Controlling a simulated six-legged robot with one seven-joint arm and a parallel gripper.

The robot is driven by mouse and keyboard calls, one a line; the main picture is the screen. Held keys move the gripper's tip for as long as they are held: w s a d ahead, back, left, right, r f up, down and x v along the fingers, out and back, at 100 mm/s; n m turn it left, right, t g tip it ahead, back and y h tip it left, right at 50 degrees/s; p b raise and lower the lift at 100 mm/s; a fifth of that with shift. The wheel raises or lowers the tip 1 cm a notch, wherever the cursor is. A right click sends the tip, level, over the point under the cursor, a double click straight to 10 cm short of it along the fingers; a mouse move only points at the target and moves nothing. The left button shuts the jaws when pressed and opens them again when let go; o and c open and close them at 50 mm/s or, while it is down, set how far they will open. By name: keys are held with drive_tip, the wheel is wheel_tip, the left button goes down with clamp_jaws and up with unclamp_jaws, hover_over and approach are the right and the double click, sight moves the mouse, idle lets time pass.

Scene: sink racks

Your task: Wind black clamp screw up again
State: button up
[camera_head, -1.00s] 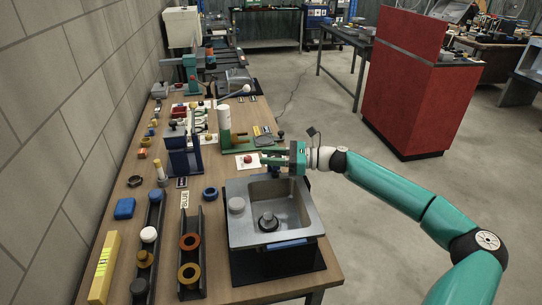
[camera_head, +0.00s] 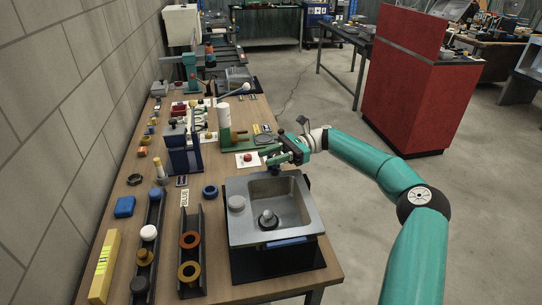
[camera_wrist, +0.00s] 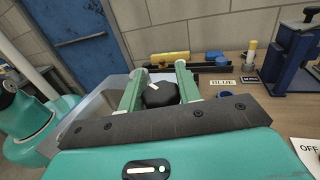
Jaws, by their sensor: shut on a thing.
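In the wrist view, the black clamp screw's dark faceted knob (camera_wrist: 160,94) sits between the two green fingers of my gripper (camera_wrist: 161,72). The fingers are shut on it, one on each side. In the head view, my gripper (camera_head: 270,155) is above the table's right edge, behind the sink, with its fingers pointing left. The knob cannot be made out clearly there, and the rest of the screw and its clamp are hidden.
The grey sink (camera_head: 304,207) is just in front of my gripper. A green stand with a white cylinder (camera_head: 224,114) and a blue stand (camera_head: 182,160) are to the left. Racks with rings (camera_head: 190,255) line the table's left side. Open floor lies right.

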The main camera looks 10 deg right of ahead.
drive_tip(key=shift+f, duration=0.25)
drive_tip(key=o, duration=0.8)
drive_tip(key=shift+o, duration=0.8)
drive_tip(key=shift+r, duration=0.15)
